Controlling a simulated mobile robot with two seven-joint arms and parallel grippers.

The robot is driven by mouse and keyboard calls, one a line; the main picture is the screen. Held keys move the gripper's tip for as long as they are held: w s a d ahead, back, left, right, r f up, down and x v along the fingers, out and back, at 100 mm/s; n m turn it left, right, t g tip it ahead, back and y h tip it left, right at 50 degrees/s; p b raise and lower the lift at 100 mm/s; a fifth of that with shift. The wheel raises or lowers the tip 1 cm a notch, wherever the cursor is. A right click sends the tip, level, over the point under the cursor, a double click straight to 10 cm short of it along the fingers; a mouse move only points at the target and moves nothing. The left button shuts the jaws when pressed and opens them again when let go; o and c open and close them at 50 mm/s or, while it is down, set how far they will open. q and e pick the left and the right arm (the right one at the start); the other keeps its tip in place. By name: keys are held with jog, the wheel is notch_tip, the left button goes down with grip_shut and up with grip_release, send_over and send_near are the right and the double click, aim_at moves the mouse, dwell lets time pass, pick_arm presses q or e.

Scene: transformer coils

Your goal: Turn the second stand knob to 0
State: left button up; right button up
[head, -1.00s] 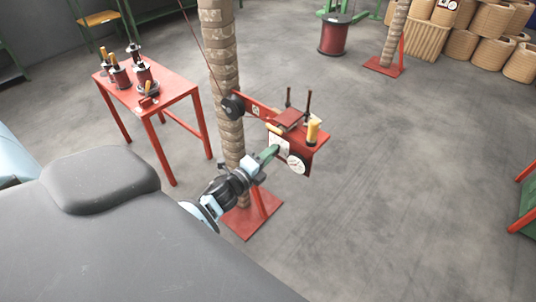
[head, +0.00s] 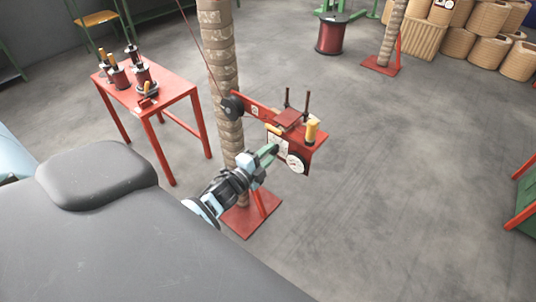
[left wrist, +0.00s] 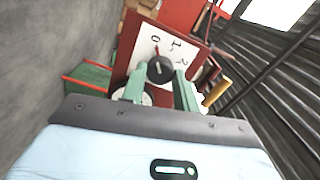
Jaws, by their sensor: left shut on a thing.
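The red stand (head: 312,146) carries a white dial plate (head: 277,145) on its near side. My left gripper (head: 272,151) reaches this plate, and the gripper hides the knob in the head view. In the left wrist view the black round knob (left wrist: 160,68) sits on the white plate (left wrist: 148,46), which has the marks 0, 1 and 2. A thin red pointer shows above the knob, near the 0. The green fingers (left wrist: 160,88) are shut on the knob, one on each side. My right gripper is not in view.
A white round gauge (head: 297,163) sits just right of the plate. A yellow spool (head: 312,130) and dark rods stand on top. A wrapped column (head: 222,80) rises behind my left arm. A red table (head: 170,93) with coils stands left.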

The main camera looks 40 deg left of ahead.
pick_arm(q)
jog(key=o, duration=1)
jog(key=shift+s+a, duration=0.15)
jog(key=shift+s, duration=1.85)
jog(key=shift+s+a, duration=0.15)
jog(key=shift+s, duration=1.8)
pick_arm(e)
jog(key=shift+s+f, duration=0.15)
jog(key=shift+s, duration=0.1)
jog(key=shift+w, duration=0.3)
